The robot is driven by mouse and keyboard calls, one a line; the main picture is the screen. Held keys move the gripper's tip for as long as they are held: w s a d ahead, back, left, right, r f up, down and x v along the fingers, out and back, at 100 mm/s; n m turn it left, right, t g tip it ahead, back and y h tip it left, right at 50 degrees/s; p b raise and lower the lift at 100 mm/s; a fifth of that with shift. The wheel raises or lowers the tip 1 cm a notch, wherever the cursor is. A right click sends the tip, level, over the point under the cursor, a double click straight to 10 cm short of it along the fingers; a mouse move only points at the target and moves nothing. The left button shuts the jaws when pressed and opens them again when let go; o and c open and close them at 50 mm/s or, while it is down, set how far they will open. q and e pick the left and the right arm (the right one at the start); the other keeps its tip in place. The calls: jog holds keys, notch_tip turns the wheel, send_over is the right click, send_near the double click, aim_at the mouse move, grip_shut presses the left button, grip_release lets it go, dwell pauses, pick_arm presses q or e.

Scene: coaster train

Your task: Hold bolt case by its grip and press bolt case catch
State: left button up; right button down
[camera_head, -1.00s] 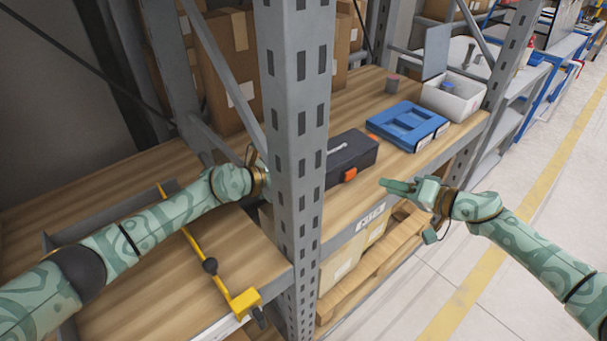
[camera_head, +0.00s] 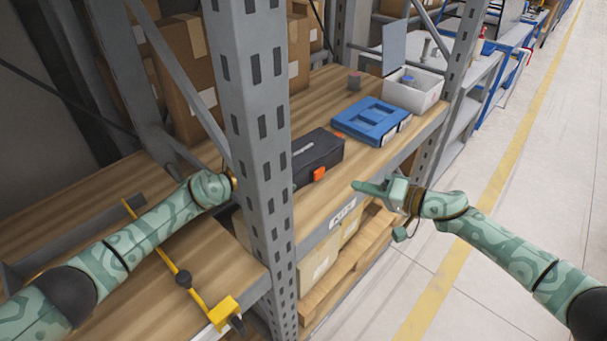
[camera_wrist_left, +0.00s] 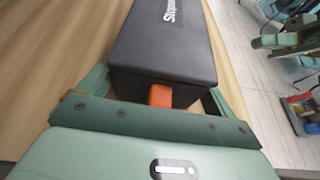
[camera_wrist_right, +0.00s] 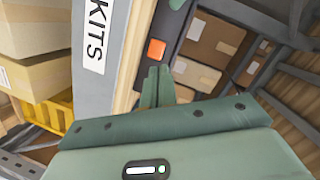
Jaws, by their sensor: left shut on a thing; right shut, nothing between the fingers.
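The bolt case is a dark grey box (camera_head: 325,146) with an orange catch (camera_head: 319,174) on its front side, on the wooden shelf. In the left wrist view, my left gripper (camera_wrist_left: 158,98) has its fingers on either side of the near end of the case (camera_wrist_left: 165,45), shut on it. An orange piece (camera_wrist_left: 159,95) shows on that end between the fingers. In the head view the post hides these fingers. My right gripper (camera_head: 357,186) is shut and empty, in front of the case. In the right wrist view its fingertips (camera_wrist_right: 158,76) are just short of the orange catch (camera_wrist_right: 155,49).
A grey post (camera_head: 262,190) stands between my arms. A yellow clamp bar (camera_head: 185,281) lies at front left. The aisle floor (camera_head: 530,150) is clear.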

jog(key=w+d+r+m+t+h, duration=0.3)
jog(key=d+r+m+t+h, duration=0.15)
jog(key=r+m+t, duration=0.5)
jog(key=s+a+f+n+g, duration=0.1)
jog(key=s+a+f+g, duration=0.2)
jog(key=g, duration=0.6)
jog(key=s+f, duration=0.2)
jog(key=s, duration=0.1)
jog(key=shift+s, duration=0.35)
jog(key=shift+a+f, duration=0.1)
jog(key=shift+f, duration=0.05)
